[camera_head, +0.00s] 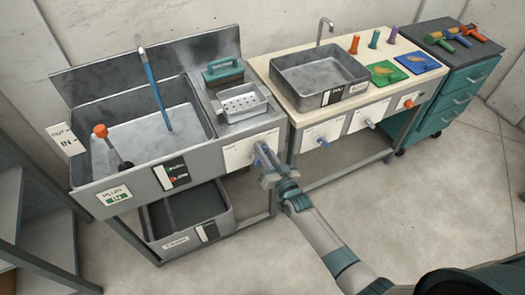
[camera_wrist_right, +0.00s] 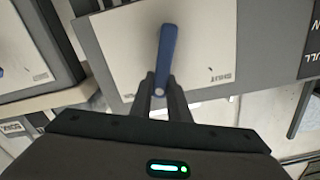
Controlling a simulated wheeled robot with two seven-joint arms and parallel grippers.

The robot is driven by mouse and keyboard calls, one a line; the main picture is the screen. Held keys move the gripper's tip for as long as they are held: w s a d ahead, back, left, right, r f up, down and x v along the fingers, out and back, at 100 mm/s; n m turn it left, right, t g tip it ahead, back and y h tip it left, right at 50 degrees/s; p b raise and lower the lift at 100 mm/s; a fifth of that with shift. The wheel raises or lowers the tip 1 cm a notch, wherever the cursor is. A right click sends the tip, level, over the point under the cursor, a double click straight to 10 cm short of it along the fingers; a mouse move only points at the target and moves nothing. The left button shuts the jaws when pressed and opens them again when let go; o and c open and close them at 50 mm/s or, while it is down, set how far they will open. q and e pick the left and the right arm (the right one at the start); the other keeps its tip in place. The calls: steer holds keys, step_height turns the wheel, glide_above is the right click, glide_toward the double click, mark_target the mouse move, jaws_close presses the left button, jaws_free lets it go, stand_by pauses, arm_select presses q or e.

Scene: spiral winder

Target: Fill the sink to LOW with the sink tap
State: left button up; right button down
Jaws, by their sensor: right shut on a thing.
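The large steel sink (camera_head: 100,150) stands at the left. Its pale grey bottom shows, and I cannot make out a water level. My right gripper (camera_head: 267,174) is shut on a blue lever (camera_head: 263,152) on a white front panel (camera_head: 238,154) right of the sink. In the right wrist view the blue lever (camera_wrist_right: 166,55) stands out from the panel, its lower end between the fingertips (camera_wrist_right: 160,88). My left gripper is not in view.
An orange-knobbed plug lever (camera_head: 112,146) is at the sink's left, by an IN sign (camera_head: 115,197). A blue rod (camera_head: 156,92) stands in the sink. A smaller basin (camera_head: 305,92) with a tap (camera_head: 325,27) stands right, with more front levers. A bin (camera_head: 195,226) sits below.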

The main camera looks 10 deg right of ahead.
steer(key=c, duration=1.7)
jaws_free()
steer(key=shift+s, duration=0.15)
arm_select(q)
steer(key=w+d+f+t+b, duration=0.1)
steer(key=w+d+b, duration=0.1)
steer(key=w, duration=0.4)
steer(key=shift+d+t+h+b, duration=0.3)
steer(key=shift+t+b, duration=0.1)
steer(key=shift+b, duration=0.05)
arm_select(e)
steer(key=shift+v, duration=8.55)
